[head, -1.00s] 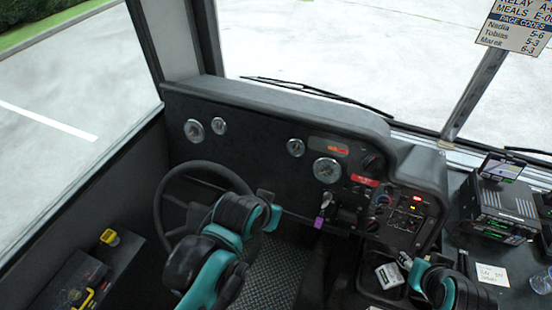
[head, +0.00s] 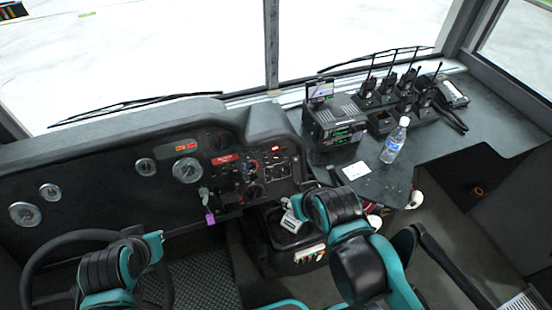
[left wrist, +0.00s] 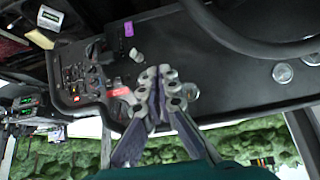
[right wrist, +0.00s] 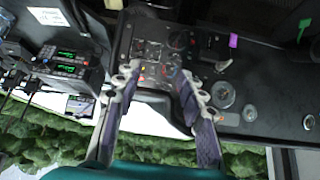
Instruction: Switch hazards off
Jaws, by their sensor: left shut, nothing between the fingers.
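The dashboard switch panel (head: 268,165) is right of the gauges in the head view, with small lit lamps and knobs. I cannot tell which control is the hazard switch. The panel also shows in the left wrist view (left wrist: 78,75), left of my left gripper (left wrist: 158,73), whose fingers are together and empty in front of the dash. In the right wrist view, the panel (right wrist: 152,50) lies beyond the tips of my right gripper (right wrist: 158,76), whose fingers are apart and empty. In the head view my forearms hide both sets of fingers.
The steering wheel (head: 40,262) is at lower left. A purple tag (head: 210,218) hangs below the dash. On the right counter stand a radio unit (head: 335,124), a water bottle (head: 394,140), a paper note (head: 356,170) and several handheld radios.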

